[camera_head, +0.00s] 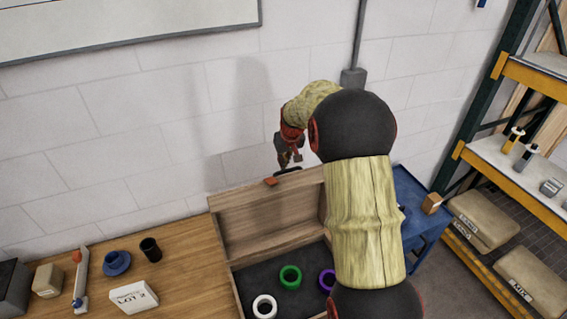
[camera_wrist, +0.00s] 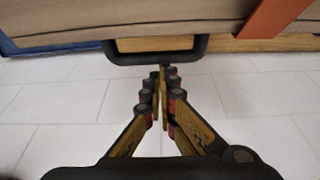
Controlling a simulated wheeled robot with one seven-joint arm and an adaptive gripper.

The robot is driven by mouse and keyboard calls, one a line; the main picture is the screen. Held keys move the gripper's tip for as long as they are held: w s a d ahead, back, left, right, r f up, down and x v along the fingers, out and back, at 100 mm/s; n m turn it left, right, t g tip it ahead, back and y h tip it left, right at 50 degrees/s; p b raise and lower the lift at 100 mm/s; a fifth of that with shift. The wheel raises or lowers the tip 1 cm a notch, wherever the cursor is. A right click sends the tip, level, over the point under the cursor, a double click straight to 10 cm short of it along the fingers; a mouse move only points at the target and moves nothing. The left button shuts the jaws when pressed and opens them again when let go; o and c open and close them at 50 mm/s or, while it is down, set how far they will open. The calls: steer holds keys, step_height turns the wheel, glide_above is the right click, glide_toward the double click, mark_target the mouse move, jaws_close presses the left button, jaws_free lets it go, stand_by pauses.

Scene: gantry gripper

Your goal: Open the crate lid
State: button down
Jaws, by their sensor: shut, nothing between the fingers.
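The wooden crate (camera_head: 234,290) stands on the bench with its lid (camera_head: 262,212) raised steeply at the back. Its dark inside shows. The lid's black handle (camera_head: 288,170) is at its upper edge, beside an orange strip (camera_head: 271,181). In the wrist view the handle (camera_wrist: 155,59) and orange strip (camera_wrist: 272,17) are near the top. My gripper (camera_head: 291,160) is above the lid's upper edge, by the handle. Its fingers (camera_wrist: 163,75) are together and empty, tips close to the handle bar; I cannot tell if they touch. My arm hides the crate's right part.
White (camera_head: 264,306), green (camera_head: 290,276) and purple (camera_head: 327,279) rings lie in the crate. A blue dish (camera_head: 117,263), black cup (camera_head: 151,250) and white box (camera_head: 134,297) are on the bench at left. A wall (camera_head: 150,120) is close behind; a shelf (camera_head: 520,170) stands right.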

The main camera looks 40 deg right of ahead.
steer(key=v, duration=1.2)
steer(key=shift+f, duration=0.1)
